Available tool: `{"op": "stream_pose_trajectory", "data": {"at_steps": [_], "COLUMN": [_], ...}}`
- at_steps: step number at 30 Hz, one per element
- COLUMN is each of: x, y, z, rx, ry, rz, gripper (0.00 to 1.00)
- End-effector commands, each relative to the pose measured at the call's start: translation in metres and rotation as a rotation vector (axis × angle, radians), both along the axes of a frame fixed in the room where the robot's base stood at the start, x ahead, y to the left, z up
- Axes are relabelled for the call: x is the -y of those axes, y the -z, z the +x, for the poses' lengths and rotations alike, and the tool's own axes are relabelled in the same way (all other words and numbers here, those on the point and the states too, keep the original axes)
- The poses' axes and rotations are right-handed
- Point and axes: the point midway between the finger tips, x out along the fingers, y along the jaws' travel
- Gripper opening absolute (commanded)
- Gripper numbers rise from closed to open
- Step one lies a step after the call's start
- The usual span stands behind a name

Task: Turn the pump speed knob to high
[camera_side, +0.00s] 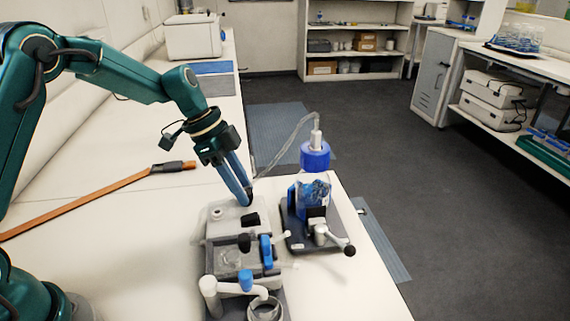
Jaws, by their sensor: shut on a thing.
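My gripper (245,201) points down at the back right of a pale grey pump unit (222,228) on the white bench. Its blue fingers are close together, shut on the small pump speed knob at the unit, which their dark tips mostly hide. A black knob-like part (251,219) shows just below the fingertips, and another dark part (243,243) sits nearer the front. The knob's setting and any markings are too small to read.
A dark-based device with a lever (322,236) stands close on the right. White pipe fittings (212,291) are in front. An orange strap (100,203) lies left; the bench between is clear.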

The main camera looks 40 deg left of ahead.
Motion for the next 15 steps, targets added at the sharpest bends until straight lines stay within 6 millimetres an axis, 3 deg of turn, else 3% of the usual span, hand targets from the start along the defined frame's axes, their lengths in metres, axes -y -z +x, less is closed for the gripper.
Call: {"op": "stream_pose_trajectory", "data": {"at_steps": [15], "x": [-0.0002], "y": [-0.0006], "z": [0.0040], "rx": [0.005], "ry": [0.388], "rz": [0.000], "gripper": [0.00]}}
